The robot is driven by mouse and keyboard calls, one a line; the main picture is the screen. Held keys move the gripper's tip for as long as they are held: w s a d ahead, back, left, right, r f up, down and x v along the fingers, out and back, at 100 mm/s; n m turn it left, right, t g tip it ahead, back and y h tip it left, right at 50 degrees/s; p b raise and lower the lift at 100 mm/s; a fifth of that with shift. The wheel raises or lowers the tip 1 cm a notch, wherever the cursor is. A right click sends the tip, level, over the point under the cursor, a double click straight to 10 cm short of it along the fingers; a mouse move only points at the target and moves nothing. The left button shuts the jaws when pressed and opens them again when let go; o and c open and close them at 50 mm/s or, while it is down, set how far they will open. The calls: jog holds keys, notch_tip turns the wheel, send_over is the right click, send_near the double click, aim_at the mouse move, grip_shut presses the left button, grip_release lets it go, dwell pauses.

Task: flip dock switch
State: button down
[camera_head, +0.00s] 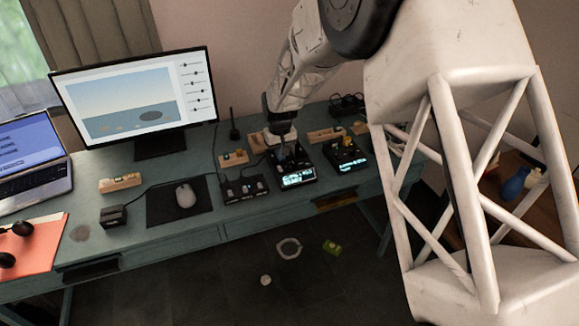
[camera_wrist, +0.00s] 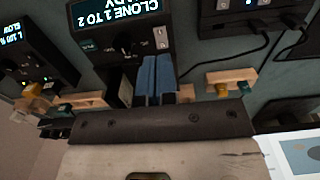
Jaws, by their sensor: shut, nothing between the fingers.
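A black dock (camera_head: 297,177) with a lit display stands on the teal table. In the wrist view the dock (camera_wrist: 112,42) shows the text "CLONE 1 TO 2" upside down. A small pale switch (camera_wrist: 161,38) sits on its face, with a dark knob or lever beside it. A second dock (camera_head: 346,157) with a lit display stands to its right; it also shows at the left of the wrist view (camera_wrist: 33,52). My gripper (camera_head: 284,150) points down over the first dock, shut and empty. Its blue fingertips (camera_wrist: 156,70) overlap the dock's edge in the wrist view; contact cannot be told.
A dark box with cables (camera_head: 245,189) stands left of the first dock. Wooden holders stand around, one behind (camera_head: 233,158) and one farther left (camera_head: 120,182). A mouse (camera_head: 186,195) lies on a black mat. The monitor (camera_head: 135,100) and laptop (camera_head: 32,165) are farther left.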

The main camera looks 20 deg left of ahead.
jog(key=shift+r, duration=0.6)
jog(key=shift+d+r, duration=0.25)
jog(key=s+d+r+m, duration=0.1)
jog(key=s+d+r, duration=0.2)
jog(key=d+r, duration=0.6)
jog(key=s+d+r+m+t, duration=0.1)
jog(key=s+d+r+m, duration=0.2)
jog(key=d, duration=0.9)
jog(key=s+d+r, duration=0.3)
jog(key=d+r, duration=0.5)
jog(key=d, duration=0.3)
jog(key=s+d+r+m+t, duration=0.1)
jog(key=s+d+r+m, duration=0.25)
jog(key=s+d, duration=1)
jog(key=s+d+m, duration=0.1)
jog(key=s+d, duration=0.3)
jog(key=s, duration=0.3)
jog(key=s+d+f, duration=0.1)
jog(key=s+d, duration=0.4)
jog(key=s, duration=0.2)
jog(key=shift+s+m+t, duration=0.2)
jog(key=shift+m+t, duration=0.1)
jog(key=shift+m, duration=0.05)
